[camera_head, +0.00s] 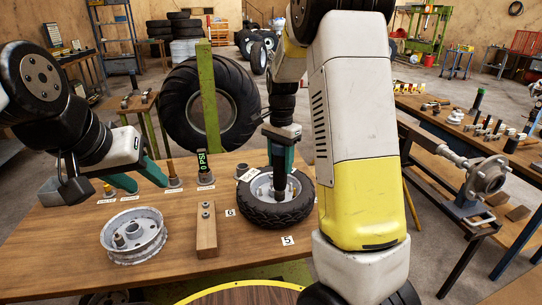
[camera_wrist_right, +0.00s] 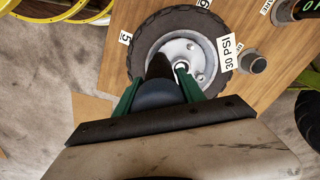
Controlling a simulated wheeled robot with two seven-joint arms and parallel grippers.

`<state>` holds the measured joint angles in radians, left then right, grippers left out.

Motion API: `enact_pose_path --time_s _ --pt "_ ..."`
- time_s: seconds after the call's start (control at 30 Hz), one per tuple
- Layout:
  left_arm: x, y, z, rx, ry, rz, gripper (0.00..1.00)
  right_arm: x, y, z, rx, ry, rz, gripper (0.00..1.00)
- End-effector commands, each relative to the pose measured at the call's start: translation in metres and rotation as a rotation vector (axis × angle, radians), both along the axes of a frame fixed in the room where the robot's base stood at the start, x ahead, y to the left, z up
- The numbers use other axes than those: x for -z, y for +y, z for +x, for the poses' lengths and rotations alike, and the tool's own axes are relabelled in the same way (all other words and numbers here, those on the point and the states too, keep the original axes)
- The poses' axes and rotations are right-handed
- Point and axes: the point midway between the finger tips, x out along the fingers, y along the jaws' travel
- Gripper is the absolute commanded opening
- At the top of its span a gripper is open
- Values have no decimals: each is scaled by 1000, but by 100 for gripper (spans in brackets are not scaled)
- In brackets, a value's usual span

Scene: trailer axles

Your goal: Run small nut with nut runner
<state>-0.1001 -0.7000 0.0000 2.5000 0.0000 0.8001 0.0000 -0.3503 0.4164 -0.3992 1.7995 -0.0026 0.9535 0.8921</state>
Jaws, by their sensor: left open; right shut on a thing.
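A wheel with a black tyre (camera_head: 253,212) and silver rim lies flat on the wooden table; it also fills the upper middle of the right wrist view (camera_wrist_right: 146,40). My right gripper (camera_head: 281,150) is shut on a dark, upright cylindrical tool, seemingly the nut runner (camera_head: 280,183). The tool's lower end is over the rim near its hub; I cannot tell whether it touches a nut. In the right wrist view the tool (camera_wrist_right: 160,68) sits between the green fingers. My left gripper (camera_head: 139,179) is open and empty above the table's left part. The small nut cannot be made out.
A bare metal rim (camera_head: 118,254) lies at the table's front left. A wooden block with bolts (camera_head: 206,238) stands between it and the tyred wheel. A pressure gauge (camera_head: 203,163) and a socket-like piece (camera_head: 173,182) stand at the back. A side bench (camera_head: 440,117) is at right.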

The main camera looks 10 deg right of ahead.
Motion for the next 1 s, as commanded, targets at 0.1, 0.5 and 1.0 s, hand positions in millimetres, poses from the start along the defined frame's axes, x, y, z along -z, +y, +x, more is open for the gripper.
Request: enact_pose_path --time_s 0.1,0.5,1.0 --pt "0 0 0 0 0 0 44 3 0 0 0 -1 1 0" --pt "0 0 0 0 0 0 44 4 0 0 0 -1 1 0" --pt "0 0 0 0 0 0 44 8 0 0 0 -1 1 0"
